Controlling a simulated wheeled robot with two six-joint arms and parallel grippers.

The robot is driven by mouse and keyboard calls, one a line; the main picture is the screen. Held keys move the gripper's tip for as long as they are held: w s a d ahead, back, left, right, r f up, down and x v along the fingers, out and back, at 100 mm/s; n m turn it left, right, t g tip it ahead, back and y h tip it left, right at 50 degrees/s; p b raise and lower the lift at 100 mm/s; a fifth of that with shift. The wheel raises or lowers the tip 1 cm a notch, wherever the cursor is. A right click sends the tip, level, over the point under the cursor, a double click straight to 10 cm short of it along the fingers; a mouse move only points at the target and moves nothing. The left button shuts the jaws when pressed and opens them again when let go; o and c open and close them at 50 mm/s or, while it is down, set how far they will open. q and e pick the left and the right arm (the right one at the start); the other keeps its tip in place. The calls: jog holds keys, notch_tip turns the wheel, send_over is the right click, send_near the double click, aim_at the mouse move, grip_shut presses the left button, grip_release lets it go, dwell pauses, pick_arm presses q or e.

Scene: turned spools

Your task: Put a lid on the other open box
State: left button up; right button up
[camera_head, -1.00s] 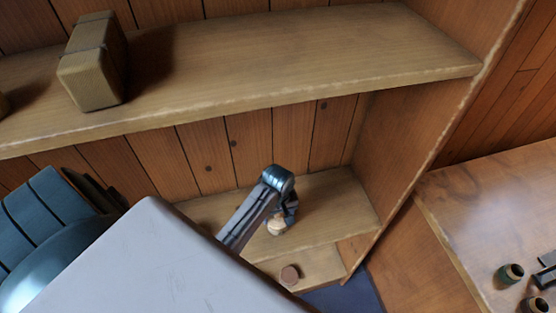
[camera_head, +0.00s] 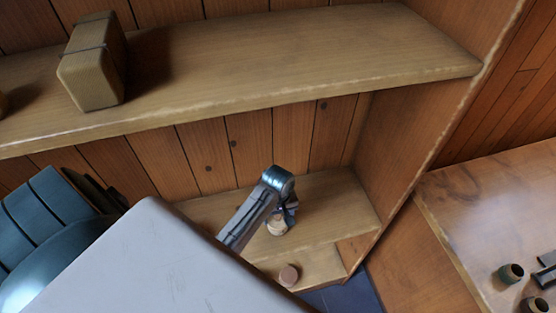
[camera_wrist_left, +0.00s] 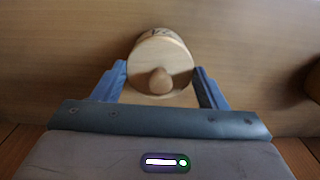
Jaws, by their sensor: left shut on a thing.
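My left gripper (camera_head: 287,210) is low on the shelf unit, at the lower board. In the left wrist view the gripper (camera_wrist_left: 160,70) has its two blue-grey fingers on either side of a pale round wooden lid with a knob (camera_wrist_left: 160,82), and it is shut on it. Behind the lid shows the side of a round wooden body (camera_wrist_left: 155,33) with dark marks. I cannot tell whether lid and body touch. In the head view a pale round wooden piece (camera_head: 277,228) shows just below the gripper. My right gripper cannot be made out.
A wooden block with a dark band (camera_head: 93,60) stands on the upper shelf (camera_head: 300,50), otherwise mostly bare. Dark hollow spools (camera_head: 511,273) stand on the table (camera_head: 480,200) at right, beside unclear dark pieces.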

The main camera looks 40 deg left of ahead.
pick_arm(q)
jog(key=o, duration=1.2)
jog(key=shift+o, duration=0.2)
jog(key=shift+r, duration=0.4)
jog(key=shift+r, duration=0.35)
jog(key=shift+r, duration=3.55)
